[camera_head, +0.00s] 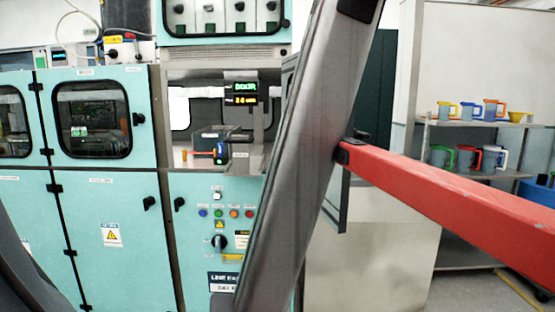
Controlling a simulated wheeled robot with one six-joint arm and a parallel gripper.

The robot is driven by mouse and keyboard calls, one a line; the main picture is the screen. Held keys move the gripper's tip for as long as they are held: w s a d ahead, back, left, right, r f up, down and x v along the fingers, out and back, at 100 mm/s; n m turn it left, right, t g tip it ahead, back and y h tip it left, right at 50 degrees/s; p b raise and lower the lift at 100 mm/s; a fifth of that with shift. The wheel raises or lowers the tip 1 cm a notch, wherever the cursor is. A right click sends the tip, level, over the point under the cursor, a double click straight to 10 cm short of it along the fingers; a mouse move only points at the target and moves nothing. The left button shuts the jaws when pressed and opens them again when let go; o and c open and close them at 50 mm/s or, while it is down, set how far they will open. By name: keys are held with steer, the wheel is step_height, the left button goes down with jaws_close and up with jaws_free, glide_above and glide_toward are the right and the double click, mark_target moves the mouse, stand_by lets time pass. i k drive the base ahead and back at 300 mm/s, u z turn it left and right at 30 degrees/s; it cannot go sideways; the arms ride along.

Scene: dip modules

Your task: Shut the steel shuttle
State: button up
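A grey metal box-like unit (209,146) sits in the lit recess of the teal machine and may be the steel shuttle; I cannot be sure. It is small in view, and I cannot tell whether it is open or shut. A blue and orange part (221,153) shows at its front. The display (245,92) above it has green text that seems to read DOOR, with a yellow number below. My gripper is not in view. A broad grey bar crosses in front of the machine and hides the right side of the recess.
The teal machine (110,215) has windowed doors at left and a panel of coloured buttons (219,213) below the recess. A red bar (450,197) spans the right foreground. Shelves (470,125) with several coloured jugs stand behind it. A little floor shows at lower right.

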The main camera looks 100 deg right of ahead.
mark_target(244, 163)
steer(key=z, duration=3.35)
steer(key=k, duration=0.5)
steer(key=u, duration=0.75)
steer(key=i, duration=0.7)
steer(key=z, duration=0.85)
